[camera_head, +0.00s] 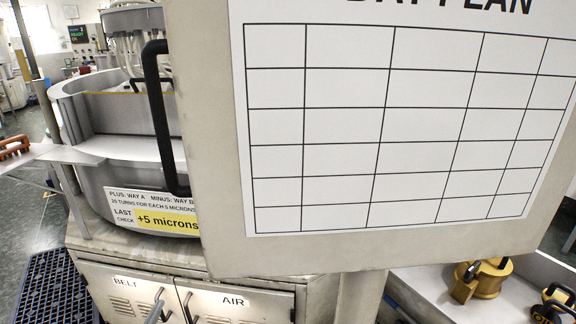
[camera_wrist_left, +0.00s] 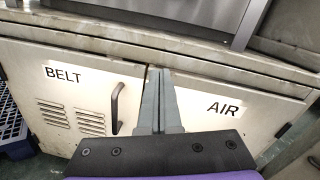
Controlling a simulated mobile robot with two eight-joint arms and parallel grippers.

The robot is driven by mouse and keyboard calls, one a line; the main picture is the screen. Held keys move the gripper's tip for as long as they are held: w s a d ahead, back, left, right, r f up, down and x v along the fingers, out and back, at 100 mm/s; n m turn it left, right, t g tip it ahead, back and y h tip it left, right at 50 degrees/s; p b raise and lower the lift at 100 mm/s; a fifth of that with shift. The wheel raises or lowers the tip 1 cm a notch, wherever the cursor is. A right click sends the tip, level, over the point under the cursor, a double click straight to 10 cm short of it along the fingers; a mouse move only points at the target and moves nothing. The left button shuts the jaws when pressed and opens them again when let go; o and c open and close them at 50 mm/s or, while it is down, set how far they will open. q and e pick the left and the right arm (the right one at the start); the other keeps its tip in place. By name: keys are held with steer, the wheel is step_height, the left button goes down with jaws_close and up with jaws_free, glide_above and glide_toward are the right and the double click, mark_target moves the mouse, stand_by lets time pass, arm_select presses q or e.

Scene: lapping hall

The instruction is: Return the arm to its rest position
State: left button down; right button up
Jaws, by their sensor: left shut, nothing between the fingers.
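My left gripper (camera_wrist_left: 159,74) shows in the left wrist view with its two grey fingers together and nothing between them. It points at the front of the machine's base cabinet, over the gap between the BELT door (camera_wrist_left: 62,85) and the AIR door (camera_wrist_left: 220,108). In the head view only a small grey part of the left gripper (camera_head: 154,314) shows at the bottom edge, in front of the cabinet doors. I cannot tell whether the fingertips touch the cabinet. My right gripper is in neither view.
A large panel with a plan grid (camera_head: 350,150) and a black handle (camera_head: 160,120) fills much of the head view. Behind it stands a round lapping machine (camera_head: 90,190) with a "+5 microns" label. Brass weights (camera_head: 482,280) lie at lower right. A dark floor grating (camera_head: 50,290) is at left.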

arm_select(q)
steer(key=s+d+r+n+g+y, duration=0.25)
steer(key=r+n, duration=0.35)
steer(key=n, duration=0.3)
steer(key=s+d+r+n+g+y, duration=0.2)
steer(key=s+d+r+n+y, duration=0.15)
steer(key=r+n, duration=0.45)
steer(key=s+d+f+n+g+h, duration=0.25)
steer(key=s+d+n, duration=0.3)
steer(key=s, duration=0.35)
steer(key=s+d+f+n+g+h, duration=0.1)
steer(key=s+d+f+n+g, duration=0.15)
steer(key=s+d+n, duration=0.4)
steer(key=s+d+f+n+g+h, duration=0.2)
steer(key=s+d+n+g, duration=0.3)
steer(key=s, duration=0.7)
step_height(320, 180, up, 19)
steer(key=w+d+m+t+p, duration=0.1)
steer(key=p, duration=1.5)
steer(key=shift+w+d+f+t+p, duration=0.2)
steer(key=shift+w+d+t+p, duration=0.1)
steer(key=shift+w+t, duration=0.1)
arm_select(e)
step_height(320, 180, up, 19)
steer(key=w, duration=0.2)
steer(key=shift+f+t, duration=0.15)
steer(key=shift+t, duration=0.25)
arm_select(q)
steer(key=shift+h, duration=0.25)
